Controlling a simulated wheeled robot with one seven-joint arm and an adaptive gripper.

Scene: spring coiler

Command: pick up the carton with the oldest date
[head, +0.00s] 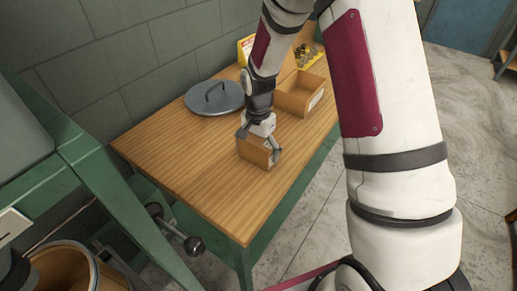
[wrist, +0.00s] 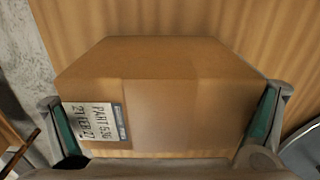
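A brown carton (head: 254,153) is at the middle of the wooden workbench, under my gripper. It fills the middle of the wrist view (wrist: 175,95). A white label (wrist: 95,121) on its left part appears to read "PART 536" and "21 FEB 27", though the small print is hard to be sure of. My gripper (head: 259,143) has one finger on each side of the carton. In the wrist view the gripper (wrist: 162,126) shows its green pads against both sides of the carton. I cannot tell whether the carton's underside touches the bench. No other carton shows clearly.
On the workbench (head: 178,155) are a round grey lid (head: 213,98), an open wooden box (head: 292,103) and a yellow item (head: 246,46) at the back. A dumbbell (head: 193,245) and a barrel (head: 65,265) are below on the left. The bench's front part is clear.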

